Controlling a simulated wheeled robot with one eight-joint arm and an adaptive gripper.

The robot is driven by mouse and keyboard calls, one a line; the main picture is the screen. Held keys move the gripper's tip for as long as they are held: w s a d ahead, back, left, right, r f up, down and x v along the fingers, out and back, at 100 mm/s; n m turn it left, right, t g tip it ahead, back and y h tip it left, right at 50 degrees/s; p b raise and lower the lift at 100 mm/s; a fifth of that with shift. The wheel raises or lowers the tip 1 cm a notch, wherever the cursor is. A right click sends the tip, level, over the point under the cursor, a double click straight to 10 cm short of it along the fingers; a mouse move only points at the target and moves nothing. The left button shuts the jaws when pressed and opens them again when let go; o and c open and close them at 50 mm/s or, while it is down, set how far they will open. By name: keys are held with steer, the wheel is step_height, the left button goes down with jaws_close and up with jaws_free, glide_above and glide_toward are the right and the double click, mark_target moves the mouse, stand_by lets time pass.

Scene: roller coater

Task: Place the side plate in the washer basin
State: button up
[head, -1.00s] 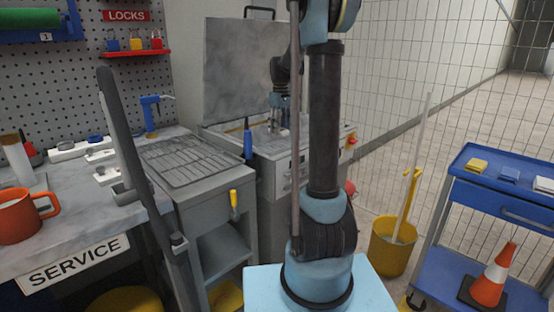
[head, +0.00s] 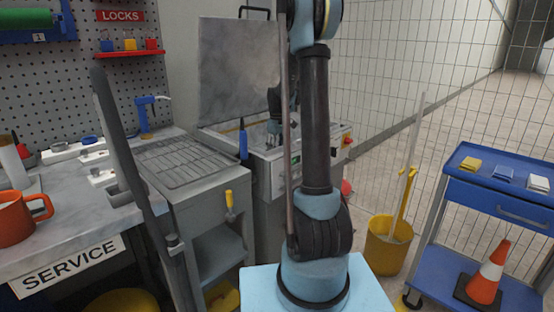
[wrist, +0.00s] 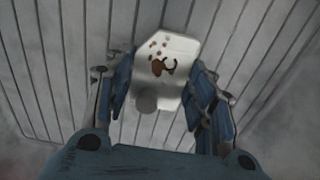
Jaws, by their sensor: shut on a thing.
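The side plate (wrist: 178,50) is white and angular-edged, with brown and pink stains, and lies between my gripper's fingers in the wrist view. A round grey spot near its lower edge is unclear. My gripper (wrist: 158,88) is shut on the plate, with a blue finger on each side. Behind the plate is the slatted grey floor (wrist: 60,60) of the washer basin. In the head view the washer basin (head: 285,174) stands with its lid (head: 238,68) raised. My gripper (head: 274,132) reaches down into its opening; the plate is mostly hidden there. Contact with the floor cannot be told.
A ribbed grey drainboard (head: 182,162) adjoins the basin on the left. A blue-handled tool (head: 243,140) stands at the basin's near left. An orange mug (head: 18,215) is on the service bench. A yellow bucket (head: 388,245) and blue cart (head: 500,200) stand right.

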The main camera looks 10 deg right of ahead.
steer(key=shift+f, duration=1.55)
steer(key=o, duration=1.2)
steer(key=shift+c, duration=0.2)
step_height(320, 180, up, 12)
